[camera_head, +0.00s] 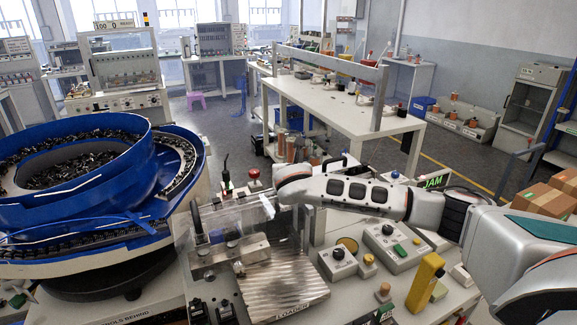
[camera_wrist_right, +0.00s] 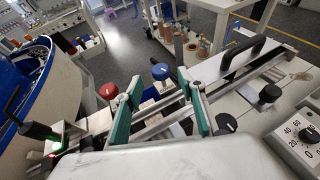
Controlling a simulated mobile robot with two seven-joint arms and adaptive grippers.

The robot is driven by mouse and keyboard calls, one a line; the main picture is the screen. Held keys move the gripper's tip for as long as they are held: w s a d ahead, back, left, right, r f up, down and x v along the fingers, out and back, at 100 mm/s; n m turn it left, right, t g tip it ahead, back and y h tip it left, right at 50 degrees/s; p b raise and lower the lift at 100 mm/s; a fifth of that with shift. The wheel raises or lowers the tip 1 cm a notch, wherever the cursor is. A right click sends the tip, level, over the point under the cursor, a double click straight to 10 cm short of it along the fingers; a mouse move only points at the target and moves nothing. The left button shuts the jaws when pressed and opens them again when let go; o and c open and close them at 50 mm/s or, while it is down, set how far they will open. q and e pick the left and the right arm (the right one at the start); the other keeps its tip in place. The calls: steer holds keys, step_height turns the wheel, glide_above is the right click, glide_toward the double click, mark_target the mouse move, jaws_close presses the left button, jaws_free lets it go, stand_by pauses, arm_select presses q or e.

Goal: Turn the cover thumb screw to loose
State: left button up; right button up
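My right gripper (camera_wrist_right: 163,84) is open in the right wrist view, its two teal-sided fingers apart with nothing held between them. A blue round knob (camera_wrist_right: 160,72) shows between the fingertips in the picture; I cannot tell its distance from them. A red knob (camera_wrist_right: 109,91) stands left of the fingers. Black knobs sit to the right, one (camera_wrist_right: 226,123) close to the right finger and one (camera_wrist_right: 269,94) farther off. No label shows which knob is the cover thumb screw. In the head view a clear cover (camera_head: 222,222) stands over the feeder track, left of my right wrist. My left gripper is out of view.
A blue bowl feeder (camera_head: 80,210) fills the left side. A ridged metal plate (camera_head: 283,287) lies in front of the cover. Control boxes (camera_head: 392,246) and a yellow block (camera_head: 425,283) stand to the right. A black handle (camera_wrist_right: 243,58) rises beyond the right finger.

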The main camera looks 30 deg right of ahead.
steer(key=shift+x, duration=2.7)
steer(key=shift+s, duration=0.1)
steer(key=c, duration=1.1)
